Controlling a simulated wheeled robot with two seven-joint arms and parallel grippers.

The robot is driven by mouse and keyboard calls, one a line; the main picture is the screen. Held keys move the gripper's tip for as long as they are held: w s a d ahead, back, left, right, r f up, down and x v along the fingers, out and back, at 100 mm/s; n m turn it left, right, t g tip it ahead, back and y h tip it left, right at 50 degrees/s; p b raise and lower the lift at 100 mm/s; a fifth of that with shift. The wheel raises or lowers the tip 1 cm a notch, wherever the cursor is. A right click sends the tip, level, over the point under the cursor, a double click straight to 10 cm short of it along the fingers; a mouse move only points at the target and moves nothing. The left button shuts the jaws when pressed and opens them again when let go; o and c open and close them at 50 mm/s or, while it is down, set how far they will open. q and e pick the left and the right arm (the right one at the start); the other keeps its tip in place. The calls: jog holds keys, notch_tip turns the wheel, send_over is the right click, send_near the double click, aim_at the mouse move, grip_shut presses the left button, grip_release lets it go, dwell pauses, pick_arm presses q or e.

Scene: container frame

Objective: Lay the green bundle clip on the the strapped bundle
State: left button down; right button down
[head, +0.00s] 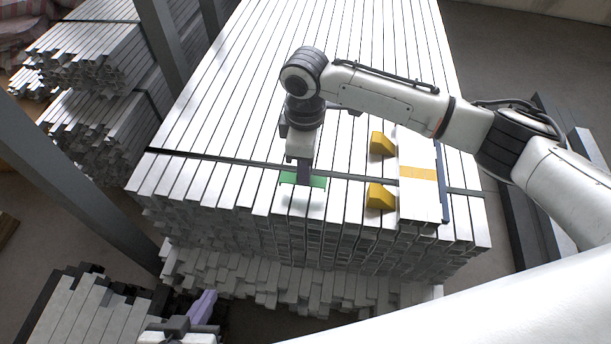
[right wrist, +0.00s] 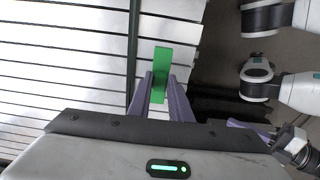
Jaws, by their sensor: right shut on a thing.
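The strapped bundle (head: 240,105) is a large stack of pale square metal tubes with a dark strap (head: 215,158) across its top. My right gripper (head: 303,180) is over the bundle's near end, shut on the green bundle clip (head: 290,178). In the right wrist view the clip (right wrist: 161,62) stands between the purple fingers of the gripper (right wrist: 160,92), with the strap (right wrist: 132,45) just left of it. I cannot tell whether the clip touches the bundle. My left gripper (head: 203,307) is low at the bottom edge, away from the bundle; its opening is unclear.
On the bundle's right side lies a white box with a yellow band (head: 420,172), beside yellow blocks (head: 381,196). Dark posts (head: 75,175) stand at the left. Other tube stacks (head: 95,55) lie beyond them, and one (head: 85,310) at the lower left.

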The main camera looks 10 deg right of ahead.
notch_tip(320, 180, down, 3)
jog(key=shift+r, duration=0.1)
pick_arm(q)
jog(key=shift+s+f, duration=0.15)
jog(key=shift+f, duration=0.2)
jog(key=shift+s, duration=0.15)
pick_arm(e)
jog(key=c, duration=1.6)
grip_release()
jog(key=shift+f, duration=0.2)
pick_arm(q)
jog(key=shift+a, duration=0.1)
jog(key=shift+f, duration=0.1)
pick_arm(e)
jog(key=shift+r, duration=0.1)
pick_arm(q)
jog(key=shift+r+p, duration=0.75)
jog(key=shift+p, duration=0.2)
pick_arm(e)
notch_tip(320, 180, up, 12)
jog(key=shift+r, duration=0.1)
